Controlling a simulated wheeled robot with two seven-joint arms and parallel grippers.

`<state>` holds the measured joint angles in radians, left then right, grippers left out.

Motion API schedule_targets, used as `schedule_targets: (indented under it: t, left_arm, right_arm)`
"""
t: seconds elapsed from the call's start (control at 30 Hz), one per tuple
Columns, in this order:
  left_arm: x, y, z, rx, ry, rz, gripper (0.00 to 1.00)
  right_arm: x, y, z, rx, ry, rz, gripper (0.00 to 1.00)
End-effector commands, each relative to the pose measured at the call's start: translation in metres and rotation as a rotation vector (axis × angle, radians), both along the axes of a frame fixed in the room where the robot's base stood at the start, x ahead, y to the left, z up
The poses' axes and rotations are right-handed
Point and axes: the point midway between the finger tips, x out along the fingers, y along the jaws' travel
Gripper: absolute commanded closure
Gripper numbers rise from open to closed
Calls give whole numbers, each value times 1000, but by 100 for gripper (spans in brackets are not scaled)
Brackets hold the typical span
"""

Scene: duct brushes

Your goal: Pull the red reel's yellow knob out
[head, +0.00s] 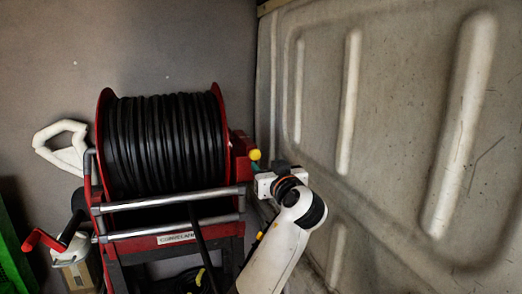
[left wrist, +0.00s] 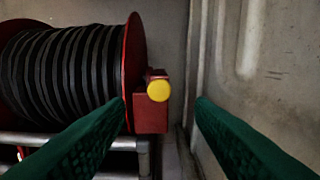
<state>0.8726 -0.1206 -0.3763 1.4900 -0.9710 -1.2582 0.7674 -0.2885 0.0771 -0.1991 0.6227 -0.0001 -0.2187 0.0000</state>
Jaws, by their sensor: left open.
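The red reel (head: 165,145) stands left of centre in the head view, wound with black hose. Its yellow knob (head: 255,155) sits on a red block at the reel's right side. In the left wrist view the yellow knob (left wrist: 158,90) faces the camera on the red block (left wrist: 151,118), between the lines of my two green fingers. My left gripper (left wrist: 160,100) is open and empty, with the knob beyond its fingertips. In the head view my left gripper (head: 268,176) is close to the knob at its lower right, partly hidden by its own wrist. My right gripper is not seen.
A ribbed pale wall panel (head: 400,130) rises close on the right. Silver frame bars (head: 170,200) run across the reel's front. A narrow gap lies between reel and panel.

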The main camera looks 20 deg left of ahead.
Motion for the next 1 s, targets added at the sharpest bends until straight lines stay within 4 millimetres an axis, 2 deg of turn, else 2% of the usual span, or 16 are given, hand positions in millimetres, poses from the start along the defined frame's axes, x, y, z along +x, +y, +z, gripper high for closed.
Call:
schedule_targets:
  t: [0.1,0.2,0.33,0.5,0.67,0.97,1.0]
  left_arm:
    - [19,14,4,3,2,2,51]
    - [37,26,4,4,4,2,51]
    - [59,40,3,4,5,1,51]
    - [78,52,1,3,4,-1,51]
    - [86,57,0,1,3,-3,51]
    - [87,59,-1,1,3,-3,51]
    - [87,59,-1,1,3,-3,57]
  right_arm:
    - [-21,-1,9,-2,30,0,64]
    - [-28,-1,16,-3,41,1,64]
    - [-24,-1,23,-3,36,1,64]
    - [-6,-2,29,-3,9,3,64]
    - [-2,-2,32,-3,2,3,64]
    - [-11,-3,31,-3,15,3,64]
    - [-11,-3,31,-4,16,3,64]
